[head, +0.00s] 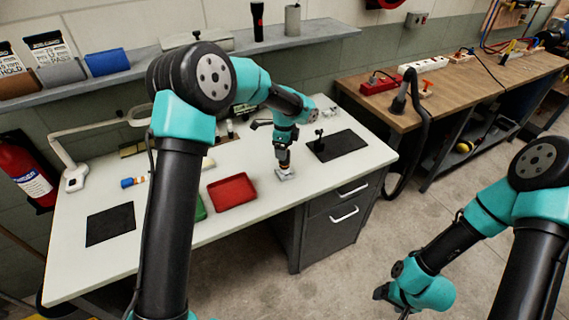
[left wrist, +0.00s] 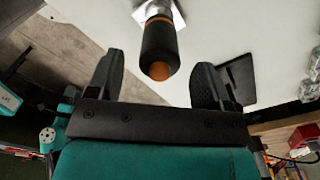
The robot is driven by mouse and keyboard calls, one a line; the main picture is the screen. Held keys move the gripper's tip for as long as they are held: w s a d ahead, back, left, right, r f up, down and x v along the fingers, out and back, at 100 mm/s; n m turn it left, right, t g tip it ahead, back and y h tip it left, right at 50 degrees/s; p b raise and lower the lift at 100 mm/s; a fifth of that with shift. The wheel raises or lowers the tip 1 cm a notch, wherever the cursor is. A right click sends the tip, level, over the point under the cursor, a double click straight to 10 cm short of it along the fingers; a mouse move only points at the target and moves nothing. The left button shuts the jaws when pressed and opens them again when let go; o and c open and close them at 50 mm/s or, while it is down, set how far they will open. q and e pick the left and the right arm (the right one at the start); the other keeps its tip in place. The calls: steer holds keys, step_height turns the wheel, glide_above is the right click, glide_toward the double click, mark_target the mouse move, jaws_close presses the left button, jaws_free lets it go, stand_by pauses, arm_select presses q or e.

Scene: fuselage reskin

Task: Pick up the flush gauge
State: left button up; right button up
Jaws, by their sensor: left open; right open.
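What looks like the flush gauge (head: 285,174) stands on the white workbench near its front edge, with a square metal foot and a black grip with orange bands. In the left wrist view the gauge (left wrist: 159,45) shows its round orange-tipped end toward the camera. My left gripper (head: 283,151) points down just above it. In the left wrist view the two fingers of this gripper (left wrist: 160,78) are apart, one on each side of the grip's end, and not closed on it. My right gripper (head: 388,298) hangs low over the floor at the right, open and empty.
A red tray (head: 232,191) lies left of the gauge, with a green one partly hidden by my left arm. A black mat (head: 337,146) with a small dark item on it lies to the right. Another black mat (head: 110,224) and a lamp (head: 75,178) are at left.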

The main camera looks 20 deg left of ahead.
arm_select(q)
steer(key=shift+f, duration=1.85)
steer(key=shift+c, duration=0.5)
steer(key=c, duration=0.9)
